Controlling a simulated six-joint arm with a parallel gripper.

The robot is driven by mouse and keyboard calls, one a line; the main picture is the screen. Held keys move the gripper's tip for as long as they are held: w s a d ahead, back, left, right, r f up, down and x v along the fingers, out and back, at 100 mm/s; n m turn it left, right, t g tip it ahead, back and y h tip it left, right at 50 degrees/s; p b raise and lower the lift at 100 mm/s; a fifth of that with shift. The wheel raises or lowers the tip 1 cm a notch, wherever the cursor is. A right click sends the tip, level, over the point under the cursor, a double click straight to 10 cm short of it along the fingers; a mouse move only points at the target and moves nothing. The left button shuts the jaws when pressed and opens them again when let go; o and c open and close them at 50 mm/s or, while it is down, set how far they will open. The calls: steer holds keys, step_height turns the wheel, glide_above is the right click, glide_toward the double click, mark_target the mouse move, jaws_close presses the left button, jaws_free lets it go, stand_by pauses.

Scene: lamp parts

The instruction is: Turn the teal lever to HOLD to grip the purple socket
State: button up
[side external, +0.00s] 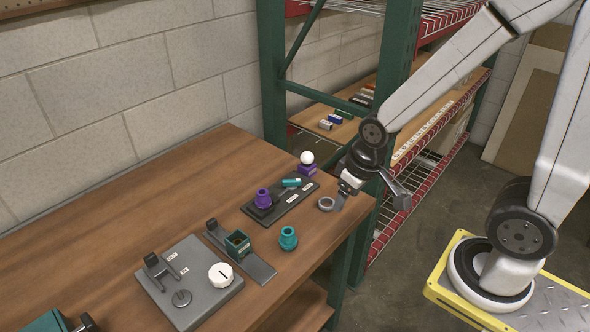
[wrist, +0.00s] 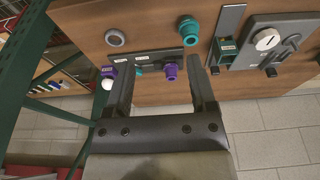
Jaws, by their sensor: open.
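The purple socket (side external: 263,198) stands upright at the near-left end of a black fixture plate (side external: 284,206). It also shows between and beyond my fingers in the wrist view (wrist: 171,73). The teal lever (side external: 291,183) lies on the same plate, to the right of the socket. Small white labels are on the plate, too small to read. My gripper (side external: 343,194) is over the table's right edge, to the right of the lever and apart from it. In the wrist view my gripper (wrist: 162,82) is open and its fingers hold nothing.
A white bulb (side external: 307,158) on a purple base stands behind the plate. A grey ring (side external: 326,203) lies below my gripper. A teal socket (side external: 288,238), a green box (side external: 237,243) and a grey dial panel (side external: 198,295) stand nearer. A green rack post (side external: 274,80) rises behind.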

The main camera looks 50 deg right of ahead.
steer(key=shift+w+d, duration=0.1)
steer(key=shift+w, duration=0.2)
steer(key=shift+c, duration=0.3)
steer(key=n+y, duration=0.3)
steer(key=n, duration=0.6)
glide_toward(292, 180)
steer(key=f, duration=0.1)
steer(key=shift+f+t, duration=0.2)
steer(key=shift+t, duration=0.1)
steer(key=shift+f, duration=0.15)
steer(key=shift+x, duration=3.8)
steer(key=shift+w+a, duration=0.1)
steer(key=shift+a, duration=0.1)
jaws_close()
